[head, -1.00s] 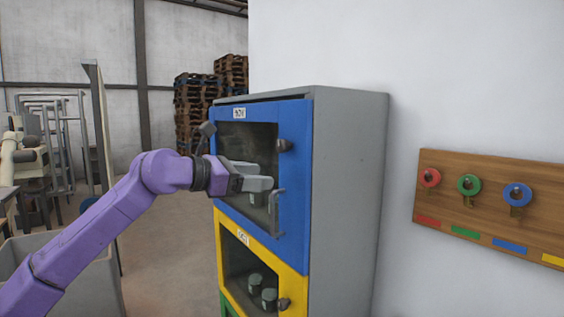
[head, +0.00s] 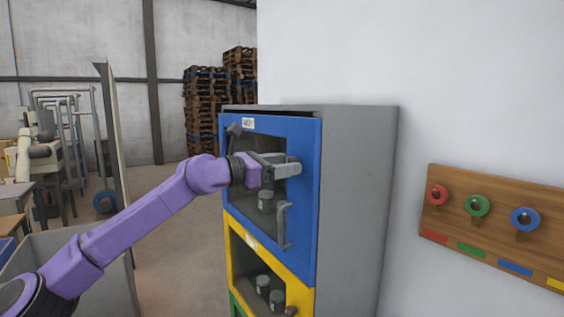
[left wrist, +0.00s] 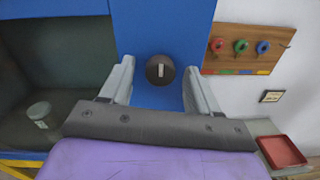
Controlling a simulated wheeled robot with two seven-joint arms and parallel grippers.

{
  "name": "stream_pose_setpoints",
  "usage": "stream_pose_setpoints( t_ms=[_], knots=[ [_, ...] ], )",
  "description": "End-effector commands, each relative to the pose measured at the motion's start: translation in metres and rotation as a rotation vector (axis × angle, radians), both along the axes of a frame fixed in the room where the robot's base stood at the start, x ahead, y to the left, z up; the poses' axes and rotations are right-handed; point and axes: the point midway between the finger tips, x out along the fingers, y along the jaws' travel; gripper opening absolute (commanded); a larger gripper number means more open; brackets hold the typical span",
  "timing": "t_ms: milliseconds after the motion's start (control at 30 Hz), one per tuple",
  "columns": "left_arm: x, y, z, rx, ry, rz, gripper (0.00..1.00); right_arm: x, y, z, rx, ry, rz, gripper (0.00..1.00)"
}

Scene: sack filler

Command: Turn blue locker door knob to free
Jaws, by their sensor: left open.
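The blue locker door (head: 303,215) is the upper door of a grey cabinet and looks shut. In the left wrist view its round dark knob (left wrist: 160,70) sits on the blue door frame (left wrist: 160,22), with a pale, nearly upright bar on its face. My left gripper (head: 292,166) is open in front of the door. In the left wrist view its two fingers (left wrist: 158,76) stand on either side of the knob, with gaps on both sides. In the head view the fingers hide the knob. My right gripper is not in view.
A grey bar handle (head: 283,226) is on the blue door below my gripper. A yellow door (head: 298,280) is underneath. A wooden board (head: 447,215) with red, green and blue ring tags hangs on the wall at right. A grey bin (head: 108,280) stands at lower left.

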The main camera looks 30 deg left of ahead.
Motion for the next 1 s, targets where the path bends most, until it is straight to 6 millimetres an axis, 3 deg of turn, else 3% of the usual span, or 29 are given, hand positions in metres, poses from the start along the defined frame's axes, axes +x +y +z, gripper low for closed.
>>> stream_pose_setpoints(
  t_ms=[33, 67, 200, 233, 567, 1000],
  knots=[
    [0.000, 0.000, 0.000, 0.000, 0.000, 0.000, 0.61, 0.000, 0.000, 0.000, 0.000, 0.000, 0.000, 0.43],
    [0.000, 0.000, 0.000, 0.000, 0.000, 0.000, 0.55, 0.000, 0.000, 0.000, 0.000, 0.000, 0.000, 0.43],
    [0.000, 0.000, 0.000, 0.000, 0.001, 0.000, 0.09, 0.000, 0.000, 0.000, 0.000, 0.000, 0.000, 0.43],
    [0.000, 0.000, 0.000, 0.000, 0.001, 0.000, 0.05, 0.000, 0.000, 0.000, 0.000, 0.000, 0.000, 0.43],
    [0.000, 0.000, -0.003, -0.033, 0.016, -0.001, 0.05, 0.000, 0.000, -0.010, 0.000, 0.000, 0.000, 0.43],
    [-0.001, -0.001, -0.008, -0.327, 0.135, -0.002, 0.05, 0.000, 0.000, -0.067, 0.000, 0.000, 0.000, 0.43]
  ],
)
